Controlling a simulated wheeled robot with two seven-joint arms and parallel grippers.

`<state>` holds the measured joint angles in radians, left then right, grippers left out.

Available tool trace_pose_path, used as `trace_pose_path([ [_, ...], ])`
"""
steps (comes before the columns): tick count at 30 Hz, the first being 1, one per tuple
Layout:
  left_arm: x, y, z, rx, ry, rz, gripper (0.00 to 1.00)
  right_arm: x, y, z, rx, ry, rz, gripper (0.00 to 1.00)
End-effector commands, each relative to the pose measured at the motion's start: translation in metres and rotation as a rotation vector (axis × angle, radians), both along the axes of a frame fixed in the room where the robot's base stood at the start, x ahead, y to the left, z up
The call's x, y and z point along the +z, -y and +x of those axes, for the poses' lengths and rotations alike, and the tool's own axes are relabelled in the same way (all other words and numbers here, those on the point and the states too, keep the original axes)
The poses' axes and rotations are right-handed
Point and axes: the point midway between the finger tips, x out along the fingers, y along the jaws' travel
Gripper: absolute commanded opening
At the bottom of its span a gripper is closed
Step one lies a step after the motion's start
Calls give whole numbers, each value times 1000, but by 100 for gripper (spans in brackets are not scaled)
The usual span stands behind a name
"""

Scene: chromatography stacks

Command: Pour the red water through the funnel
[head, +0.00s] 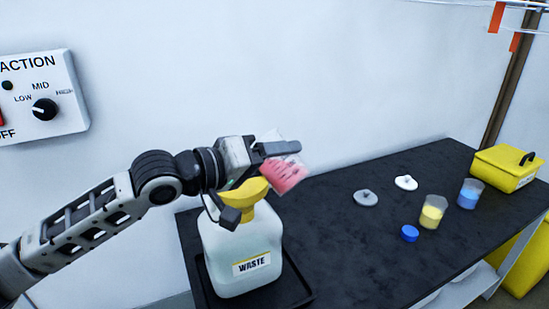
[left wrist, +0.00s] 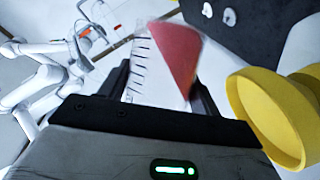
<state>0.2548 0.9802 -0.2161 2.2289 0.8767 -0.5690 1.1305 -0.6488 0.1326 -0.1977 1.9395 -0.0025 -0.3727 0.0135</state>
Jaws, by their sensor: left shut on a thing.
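My left gripper (head: 262,180) is shut on a clear beaker (head: 272,140) holding red water (head: 284,176). The beaker is strongly tilted, just above and to the right of the yellow funnel (head: 245,193). The funnel sits in the neck of a white jug labelled WASTE (head: 238,253), and one gripper finger covers part of it. No falling stream of water shows. In the left wrist view, the red water (left wrist: 176,55) slants across the marked beaker between the fingers, and the funnel (left wrist: 270,118) is at the right. My right gripper is not in view.
The jug stands in a black tray (head: 298,303) on a black bench (head: 335,235). To the right are a yellow-filled beaker (head: 432,213), a blue-filled beaker (head: 470,194), a blue cap (head: 409,233), two small lids (head: 366,198) and a yellow box (head: 508,168). A wall control panel (head: 40,98) is at left.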

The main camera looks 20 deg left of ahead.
Motion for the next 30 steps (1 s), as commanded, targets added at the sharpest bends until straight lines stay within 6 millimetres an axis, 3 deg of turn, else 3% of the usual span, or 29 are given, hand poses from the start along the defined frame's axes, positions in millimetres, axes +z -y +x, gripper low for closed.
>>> trace_pose_path([
  [30,2,-4,1,0,-53,-291,35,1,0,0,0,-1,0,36],
])
